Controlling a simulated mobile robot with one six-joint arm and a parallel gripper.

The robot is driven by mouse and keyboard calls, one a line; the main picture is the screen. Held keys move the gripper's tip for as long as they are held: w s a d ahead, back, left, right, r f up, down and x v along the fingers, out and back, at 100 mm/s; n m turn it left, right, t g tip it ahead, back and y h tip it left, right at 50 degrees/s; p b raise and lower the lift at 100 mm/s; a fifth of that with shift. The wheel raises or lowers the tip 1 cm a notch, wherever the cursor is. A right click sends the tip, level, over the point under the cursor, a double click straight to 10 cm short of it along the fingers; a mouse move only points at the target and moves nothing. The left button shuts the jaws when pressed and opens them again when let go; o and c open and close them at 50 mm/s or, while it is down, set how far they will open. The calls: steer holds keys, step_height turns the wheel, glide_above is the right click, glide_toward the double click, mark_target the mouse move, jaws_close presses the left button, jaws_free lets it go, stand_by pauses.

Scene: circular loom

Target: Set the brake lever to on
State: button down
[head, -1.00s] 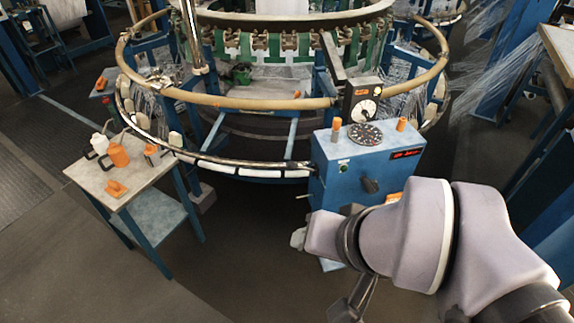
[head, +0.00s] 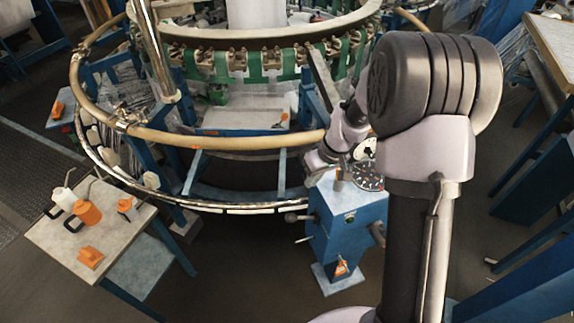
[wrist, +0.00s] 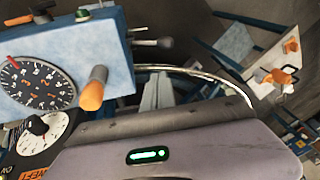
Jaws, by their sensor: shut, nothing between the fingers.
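No brake label is readable, so I cannot tell for sure which part is the brake lever. A rod with a rounded grey knob (head: 291,217) sticks out of the left side of the blue control box (head: 342,228); a dark-knobbed rod also shows at the box's edge in the wrist view (wrist: 152,43). A thin bare rod (head: 303,239) sits just below it in the head view. My gripper (head: 316,164) is shut and empty, above the box's top left edge, apart from the knobbed rod. Its fingertips are small in the head view.
An orange-handled peg (wrist: 93,90), a numbered black dial (wrist: 38,84) and a white dial (wrist: 40,132) are close to my gripper. The loom's tan ring (head: 220,142) passes behind it. A side table (head: 60,232) with bottles stands left. Floor between is clear.

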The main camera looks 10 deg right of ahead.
steer(key=b, duration=0.4)
glide_above(299, 218)
steer(key=x, duration=0.4)
steer(key=s+d+x, duration=0.1)
steer(key=x, duration=0.3)
steer(key=d+x, duration=0.1)
steer(key=x, duration=0.3)
steer(key=shift+s+d+f, duration=0.15)
steer(key=shift+s+f, duration=0.05)
steer(key=shift+f, duration=0.45)
steer(key=shift+s+a+f, duration=0.15)
steer(key=shift+a+f, duration=0.1)
steer(key=shift+f, duration=0.15)
